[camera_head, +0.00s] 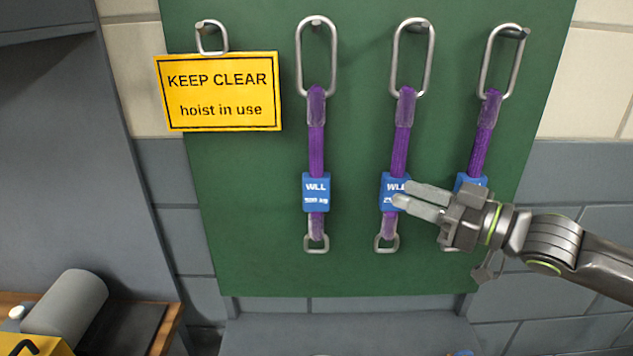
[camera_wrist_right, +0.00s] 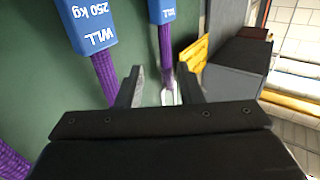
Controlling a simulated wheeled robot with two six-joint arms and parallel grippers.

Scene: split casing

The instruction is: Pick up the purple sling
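Three purple slings hang from steel links on a green board: a left one (camera_head: 316,150) with a blue WLL tag reading what looks like 500 kg, a middle one (camera_head: 401,150), and a right one (camera_head: 482,145) partly behind my right arm. My right gripper (camera_head: 402,193) is in front of the middle sling's blue tag and covers part of it. In the right wrist view, the right gripper (camera_wrist_right: 163,78) has its fingers apart. The 250 kg tag (camera_wrist_right: 88,22) is left of the fingers; a farther sling (camera_wrist_right: 166,45) shows beyond the gap. Contact is not visible. My left gripper is not in view.
A yellow "KEEP CLEAR hoist in use" sign (camera_head: 218,92) hangs on the board's left side. A grey cylinder (camera_head: 67,302) lies on a wooden-edged surface at lower left. The green board (camera_head: 255,250) is bare between the sign and the slings' lower ends.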

